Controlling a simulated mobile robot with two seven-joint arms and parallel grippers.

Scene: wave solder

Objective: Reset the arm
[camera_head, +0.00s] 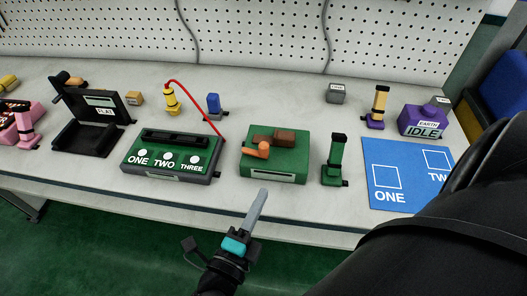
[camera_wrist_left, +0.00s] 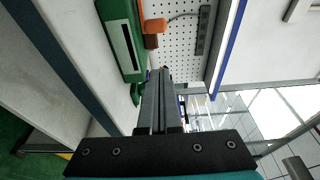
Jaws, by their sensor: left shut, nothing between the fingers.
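My left gripper (camera_head: 262,194) is shut and empty. In the head view it points up from the lower middle, at the table's front edge, just in front of the green box (camera_head: 280,162). In the left wrist view its closed fingers (camera_wrist_left: 163,75) run up the middle, beside the green box (camera_wrist_left: 118,38). The green box has brown blocks and an orange piece (camera_head: 257,150) on top. A dark arm link of mine fills the lower right of the head view. My right gripper does not show.
The table (camera_head: 75,183) holds a black FLAT case (camera_head: 92,139), a green ONE-TWO-THREE box (camera_head: 175,150), a green post (camera_head: 335,160), a blue mat (camera_head: 408,175) and a purple IDLE block (camera_head: 422,122). A pegboard (camera_head: 255,35) stands behind. Open floor (camera_head: 120,250) lies in front.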

